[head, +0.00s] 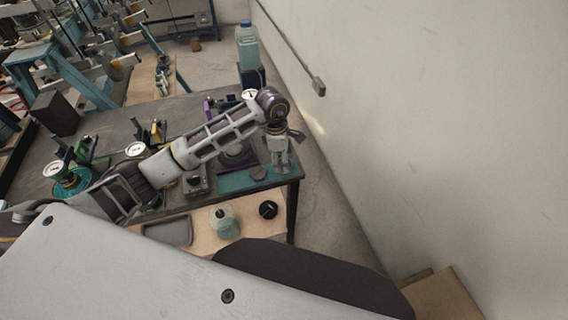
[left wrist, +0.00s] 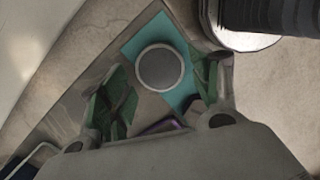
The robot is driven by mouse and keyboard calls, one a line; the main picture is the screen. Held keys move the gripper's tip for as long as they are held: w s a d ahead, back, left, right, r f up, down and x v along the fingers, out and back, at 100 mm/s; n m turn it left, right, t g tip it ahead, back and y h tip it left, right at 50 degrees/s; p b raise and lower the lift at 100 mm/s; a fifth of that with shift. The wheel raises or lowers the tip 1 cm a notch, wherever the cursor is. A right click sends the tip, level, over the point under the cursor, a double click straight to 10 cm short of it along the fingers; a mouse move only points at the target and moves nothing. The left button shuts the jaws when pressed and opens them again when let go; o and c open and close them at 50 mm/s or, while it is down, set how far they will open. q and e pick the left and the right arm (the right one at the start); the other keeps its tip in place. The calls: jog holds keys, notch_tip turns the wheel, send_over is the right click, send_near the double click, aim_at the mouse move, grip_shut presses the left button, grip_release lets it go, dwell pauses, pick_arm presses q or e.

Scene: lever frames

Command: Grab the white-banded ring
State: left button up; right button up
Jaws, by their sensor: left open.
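A round grey disc (left wrist: 160,68) with a pale rim lies flat on a teal patch (left wrist: 138,47) in the left wrist view. It may be the white-banded ring, but I cannot tell for sure. In the head view a small dark disc (head: 258,173) lies on the teal corner area (head: 235,181) of the table. My left gripper (head: 282,168) points down just right of that disc, near the table's corner. Its green-padded fingers (left wrist: 160,80) are open and apart in the wrist view, with the disc showing between and beyond them. My right gripper is not in view.
The dark table (head: 95,120) holds dial gauges (head: 135,149), a green spool (head: 72,182) and a black box (head: 55,113). A bottle (head: 247,45) stands behind. A lower shelf holds a jar (head: 223,222) and a black round part (head: 268,209). A wall (head: 430,130) rises on the right.

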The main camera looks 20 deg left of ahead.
pick_arm(q)
jog(key=shift+d+f, duration=0.15)
jog(key=shift+f, duration=0.9)
jog(key=shift+c, duration=0.4)
jog(key=c, duration=0.8)
jog(key=shift+r, duration=0.1)
notch_tip(320, 180, up, 10)
jog(key=shift+f+b, duration=0.1)
jog(key=shift+b, duration=0.8)
